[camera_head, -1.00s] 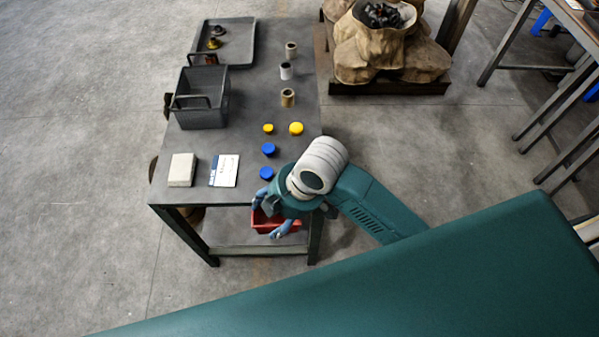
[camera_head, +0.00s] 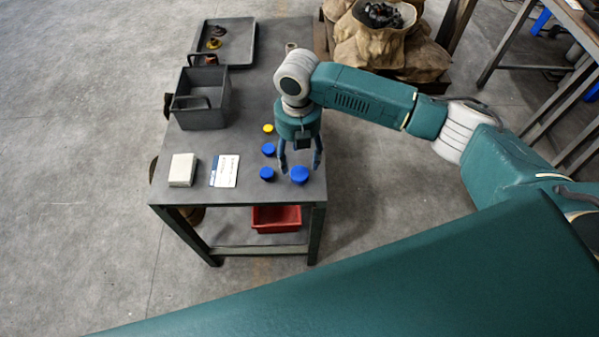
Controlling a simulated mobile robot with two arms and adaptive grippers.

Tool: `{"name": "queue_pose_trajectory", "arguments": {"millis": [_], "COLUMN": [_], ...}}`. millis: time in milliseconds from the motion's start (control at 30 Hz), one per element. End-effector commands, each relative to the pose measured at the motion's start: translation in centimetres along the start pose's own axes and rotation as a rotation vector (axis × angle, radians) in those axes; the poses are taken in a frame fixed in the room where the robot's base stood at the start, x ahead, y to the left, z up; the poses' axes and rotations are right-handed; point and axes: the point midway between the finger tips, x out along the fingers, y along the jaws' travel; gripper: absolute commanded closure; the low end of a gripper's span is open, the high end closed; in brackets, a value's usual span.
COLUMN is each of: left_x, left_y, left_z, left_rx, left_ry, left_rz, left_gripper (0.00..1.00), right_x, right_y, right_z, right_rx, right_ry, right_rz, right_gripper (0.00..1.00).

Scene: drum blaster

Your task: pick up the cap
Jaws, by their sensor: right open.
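Several small caps lie on the dark metal table (camera_head: 236,140). One blue cap (camera_head: 299,174) is at the right front. Two other blue caps (camera_head: 268,149) (camera_head: 267,173) are to its left. A yellow cap (camera_head: 268,128) lies farther back. My right gripper (camera_head: 300,164) points down with its fingers spread, empty, one on each side of the right blue cap in the picture. I cannot tell its height above the cap. My left gripper is not in view.
A grey handled bin (camera_head: 203,97), a dark tray (camera_head: 235,42) with small parts, a pale block (camera_head: 182,169) and a white-and-blue card (camera_head: 224,171) are on the table. A red bin (camera_head: 276,218) sits below. A sack (camera_head: 390,45) stands behind. My right arm hides part of the tabletop.

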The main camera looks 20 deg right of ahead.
Motion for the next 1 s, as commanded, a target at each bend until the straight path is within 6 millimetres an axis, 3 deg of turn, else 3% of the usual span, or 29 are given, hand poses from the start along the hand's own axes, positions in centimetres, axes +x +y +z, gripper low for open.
{"name": "queue_pose_trajectory", "arguments": {"millis": [167, 500, 767, 967, 1000], "left_x": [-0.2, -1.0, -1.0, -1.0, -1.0], "left_y": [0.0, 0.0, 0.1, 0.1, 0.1], "left_z": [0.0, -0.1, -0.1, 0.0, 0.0], "left_rx": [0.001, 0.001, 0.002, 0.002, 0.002], "left_ry": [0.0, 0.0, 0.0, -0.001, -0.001], "left_rz": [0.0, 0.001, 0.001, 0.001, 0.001], "left_gripper": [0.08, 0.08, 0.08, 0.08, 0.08], "right_x": [1.3, 5.7, 6.0, 6.0, 6.0], "right_y": [-0.1, -0.5, -0.5, -0.4, -0.4], "right_z": [-0.2, -0.4, -0.4, -0.4, -0.4], "right_rx": [-0.001, 0.0, -0.001, -0.001, -0.001], "right_ry": [0.002, 0.0, -0.001, -0.001, -0.001], "right_rz": [-0.001, -0.001, 0.001, 0.001, 0.001], "right_gripper": [0.41, 0.41, 0.41, 0.78, 0.78]}}
